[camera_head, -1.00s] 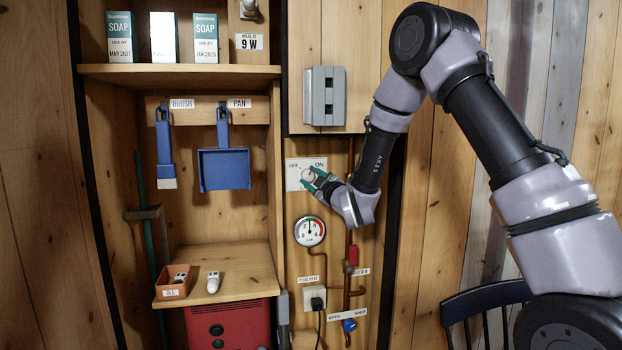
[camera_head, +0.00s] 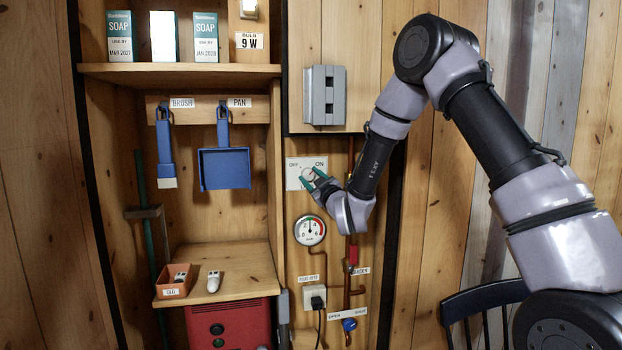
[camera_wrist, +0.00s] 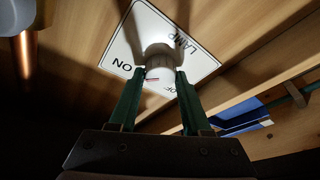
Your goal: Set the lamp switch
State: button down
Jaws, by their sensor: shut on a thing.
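The lamp switch is a round knob (camera_wrist: 160,66) on a white plate (camera_head: 292,183) marked OFF and ON, fixed to the wooden wall panel. In the wrist view the plate (camera_wrist: 199,47) also carries the word LAMP. My gripper (camera_head: 313,180) reaches the plate from the lower right. In the wrist view my gripper (camera_wrist: 155,78) has its two green fingers on either side of the knob, shut on it. In the head view the fingers partly cover the knob.
A pressure gauge (camera_head: 309,230) sits just below the plate, and a grey box (camera_head: 324,95) is mounted above it. A copper pipe with a red handle (camera_head: 352,255) runs close under my wrist. A blue dustpan (camera_head: 224,168) hangs to the left.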

jog(key=shift+c, duration=1.8)
grip_release()
jog(key=v, duration=1)
jog(key=shift+s+d, duration=0.2)
jog(key=shift+s, duration=0.1)
